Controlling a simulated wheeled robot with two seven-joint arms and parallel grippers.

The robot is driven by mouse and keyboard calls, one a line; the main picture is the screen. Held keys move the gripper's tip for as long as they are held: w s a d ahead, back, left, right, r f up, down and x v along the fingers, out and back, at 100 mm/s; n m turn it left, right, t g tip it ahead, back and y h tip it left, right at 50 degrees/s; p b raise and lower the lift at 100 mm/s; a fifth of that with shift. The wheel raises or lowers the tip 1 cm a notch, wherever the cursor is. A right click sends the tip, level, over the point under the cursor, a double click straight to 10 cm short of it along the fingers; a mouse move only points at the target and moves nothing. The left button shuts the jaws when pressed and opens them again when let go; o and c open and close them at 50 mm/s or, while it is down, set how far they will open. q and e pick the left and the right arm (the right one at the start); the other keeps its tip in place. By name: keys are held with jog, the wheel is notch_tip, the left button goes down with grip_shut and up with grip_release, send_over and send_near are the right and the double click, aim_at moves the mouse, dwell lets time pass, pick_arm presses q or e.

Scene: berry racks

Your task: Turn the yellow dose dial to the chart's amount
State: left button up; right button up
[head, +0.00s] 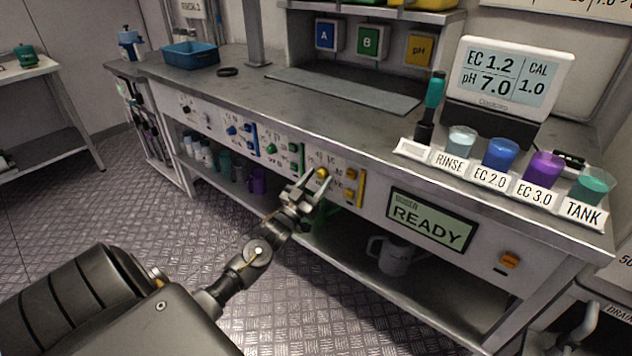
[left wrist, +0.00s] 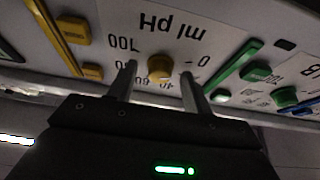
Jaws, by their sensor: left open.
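The yellow dose dial (head: 322,173) is on the front panel of the bench, and it also shows in the left wrist view (left wrist: 160,67). There the panel appears upside down, with "ml pH" and a scale including 0 and 100. My left gripper (head: 317,181) is open, with one finger on each side of the dial in the left wrist view (left wrist: 158,80). I cannot tell whether the fingers touch it, and its pointer is not readable. A wall chart (head: 575,7) is cut off at the top right; its amount is not readable. My right gripper is out of view.
Yellow buttons (head: 350,175) and a yellow bar (head: 361,188) sit right of the dial. Green (head: 270,148) and blue controls sit left. A READY screen (head: 430,219) is further right. Labelled cups and a meter (head: 506,72) reading pH 7.0 stand on the bench.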

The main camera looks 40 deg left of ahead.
pick_arm(q)
jog(key=c, duration=1)
jog(key=shift+o, duration=0.2)
